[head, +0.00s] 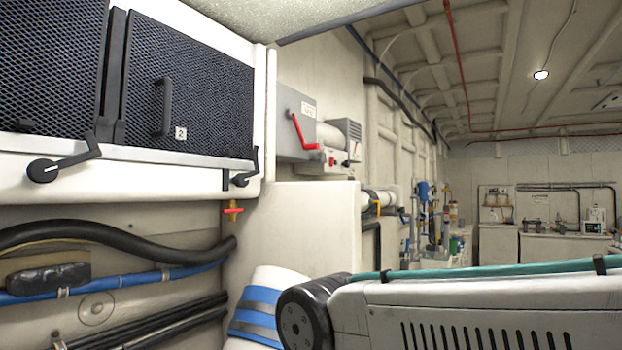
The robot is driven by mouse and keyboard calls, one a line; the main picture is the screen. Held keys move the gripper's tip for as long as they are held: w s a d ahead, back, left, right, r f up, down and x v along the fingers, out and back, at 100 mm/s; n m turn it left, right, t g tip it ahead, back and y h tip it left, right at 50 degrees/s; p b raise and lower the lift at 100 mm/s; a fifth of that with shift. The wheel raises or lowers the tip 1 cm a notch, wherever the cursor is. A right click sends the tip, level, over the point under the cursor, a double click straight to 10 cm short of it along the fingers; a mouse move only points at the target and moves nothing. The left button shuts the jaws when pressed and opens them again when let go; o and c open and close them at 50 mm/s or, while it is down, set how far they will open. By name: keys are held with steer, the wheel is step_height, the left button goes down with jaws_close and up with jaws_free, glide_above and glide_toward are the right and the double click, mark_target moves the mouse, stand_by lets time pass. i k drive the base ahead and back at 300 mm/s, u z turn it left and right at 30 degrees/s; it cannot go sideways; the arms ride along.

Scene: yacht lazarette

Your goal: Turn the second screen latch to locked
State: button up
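A dark mesh screen (188,92) labelled 2 sits in a white frame at the upper left, with a black vertical handle (166,107). A black latch (43,171) with a round hub is on the frame's lower ledge at the left. Its lever points right and slightly up, with its end bent upward. Another black latch (240,180) is below the lower right corner of screen 2, seen nearly edge-on. Its lever rises to the right beside the screen's edge. I cannot tell which positions are locked. My gripper is out of view; only part of my arm shows at the lower right.
Another mesh screen (50,62) is at the far left. A grey box (297,120) with a red lever is right of the frame. Black hoses (130,240) and a blue one run below the ledge. A small red-handled valve (233,210) hangs under the right latch.

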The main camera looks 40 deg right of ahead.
mark_target(241, 180)
steer(key=u, duration=0.2)
steer(key=k, duration=1.3)
steer(key=z, duration=0.2)
steer(key=i, duration=0.75)
steer(key=z, duration=1)
steer(key=i, duration=0.25)
steer(key=z, duration=0.15)
